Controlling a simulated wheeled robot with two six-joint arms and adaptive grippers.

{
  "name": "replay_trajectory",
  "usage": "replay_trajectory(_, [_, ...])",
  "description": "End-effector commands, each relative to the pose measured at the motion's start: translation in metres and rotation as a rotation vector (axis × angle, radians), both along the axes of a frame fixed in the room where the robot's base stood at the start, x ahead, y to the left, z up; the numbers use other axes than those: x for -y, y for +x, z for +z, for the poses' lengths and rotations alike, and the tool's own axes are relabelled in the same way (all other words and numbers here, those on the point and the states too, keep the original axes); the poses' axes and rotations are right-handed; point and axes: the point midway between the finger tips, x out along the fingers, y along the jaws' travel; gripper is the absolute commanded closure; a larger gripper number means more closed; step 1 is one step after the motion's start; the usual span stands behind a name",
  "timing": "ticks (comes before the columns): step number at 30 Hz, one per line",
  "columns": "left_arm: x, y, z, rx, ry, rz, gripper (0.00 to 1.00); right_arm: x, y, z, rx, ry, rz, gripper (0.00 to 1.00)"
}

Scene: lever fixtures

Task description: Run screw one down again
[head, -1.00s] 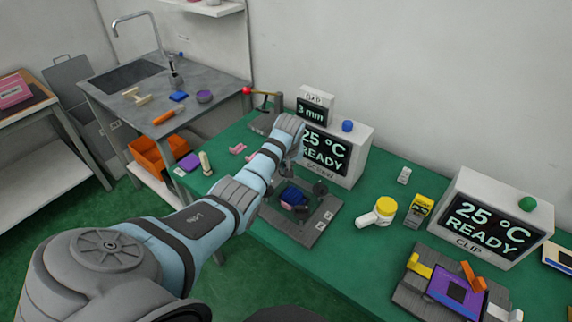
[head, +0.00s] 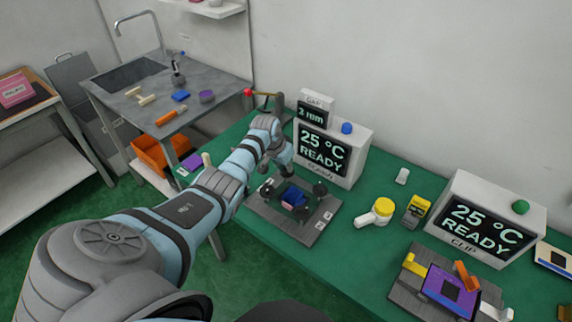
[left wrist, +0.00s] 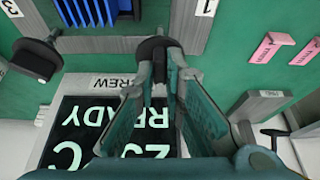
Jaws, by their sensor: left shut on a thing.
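The screw fixture is a grey plate (head: 270,214) on the green bench, with a blue finned block (head: 293,197) in its middle and dark round knobs, one of them at the right (head: 320,188). The blue block also shows in the left wrist view (left wrist: 87,45). My left gripper (head: 284,166) is over the back of the fixture. In the left wrist view my left gripper (left wrist: 160,70) is shut on a dark round screw knob (left wrist: 152,47), near the label 1 (left wrist: 206,7). The fingers partly hide the knob's stem. My right gripper is not in view.
The screw station's display (head: 322,150) reads 25 °C READY and stands close behind the fixture. A yellow-topped white container (head: 383,208), a yellow box (head: 416,210) and the clip station (head: 480,222) stand to the right. Pink pieces (left wrist: 270,45) lie beside the fixture.

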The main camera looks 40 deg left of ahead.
Motion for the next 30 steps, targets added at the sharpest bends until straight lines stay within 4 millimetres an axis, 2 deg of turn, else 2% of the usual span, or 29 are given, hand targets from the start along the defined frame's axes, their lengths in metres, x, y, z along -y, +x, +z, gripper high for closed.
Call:
replay_trajectory(8, [-0.003,0.002,-0.004,0.005,0.002,-0.258,1.00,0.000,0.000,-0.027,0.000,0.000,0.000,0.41])
replay_trajectory(18, [-0.004,0.003,-0.008,0.008,0.002,-0.566,1.00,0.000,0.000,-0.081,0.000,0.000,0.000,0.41])
replay_trajectory(24, [-0.004,0.003,-0.007,0.007,0.002,-0.705,1.00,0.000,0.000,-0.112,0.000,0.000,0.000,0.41])
replay_trajectory(30, [-0.004,0.003,-0.004,0.005,0.001,-0.791,1.00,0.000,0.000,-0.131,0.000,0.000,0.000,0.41])
